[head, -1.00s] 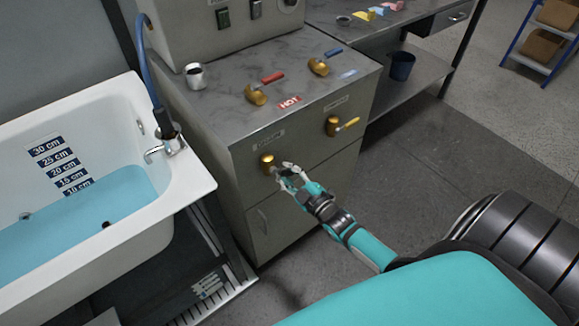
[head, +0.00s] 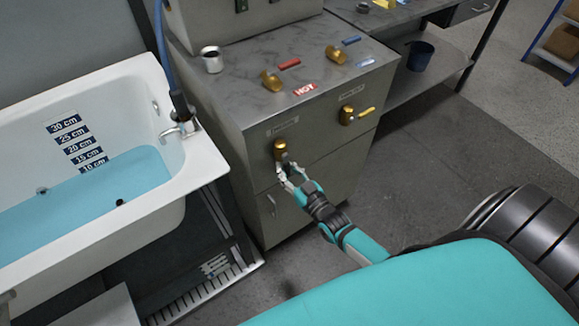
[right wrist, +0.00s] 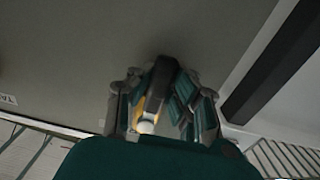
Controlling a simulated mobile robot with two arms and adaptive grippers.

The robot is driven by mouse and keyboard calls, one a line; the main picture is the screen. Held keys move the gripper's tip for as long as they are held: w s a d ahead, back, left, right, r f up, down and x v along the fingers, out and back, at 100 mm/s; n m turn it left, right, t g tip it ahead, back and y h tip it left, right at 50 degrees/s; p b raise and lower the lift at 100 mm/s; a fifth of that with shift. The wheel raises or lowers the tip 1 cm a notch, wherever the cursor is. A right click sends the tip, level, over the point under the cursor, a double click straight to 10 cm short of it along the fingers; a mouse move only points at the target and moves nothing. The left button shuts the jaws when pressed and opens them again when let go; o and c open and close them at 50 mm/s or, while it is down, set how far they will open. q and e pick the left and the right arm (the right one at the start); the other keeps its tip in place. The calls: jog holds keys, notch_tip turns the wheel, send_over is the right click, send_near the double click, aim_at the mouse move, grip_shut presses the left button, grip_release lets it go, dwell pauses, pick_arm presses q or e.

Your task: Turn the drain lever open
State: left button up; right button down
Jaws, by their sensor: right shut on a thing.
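The brass drain valve (head: 280,147) is on the front of the grey cabinet, below a small label too blurred to read. My right gripper (head: 285,172) is just below the valve and shut on its lever, which the fingers mostly hide in the head view. In the right wrist view, the dark drain lever (right wrist: 160,78) lies between the fingers of the right gripper (right wrist: 165,100), with a pale rounded end towards the palm. My left gripper is not in view.
The white bathtub (head: 205,165), holding blue water (head: 80,205), stands at left. Open floor lies at right.

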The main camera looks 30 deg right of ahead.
jog(key=shift+a+m, duration=0.2)
jog(key=shift+m, duration=0.2)
jog(key=c, duration=1.2)
grip_release()
jog(key=s+d, duration=0.1)
jog(key=s, duration=1.1)
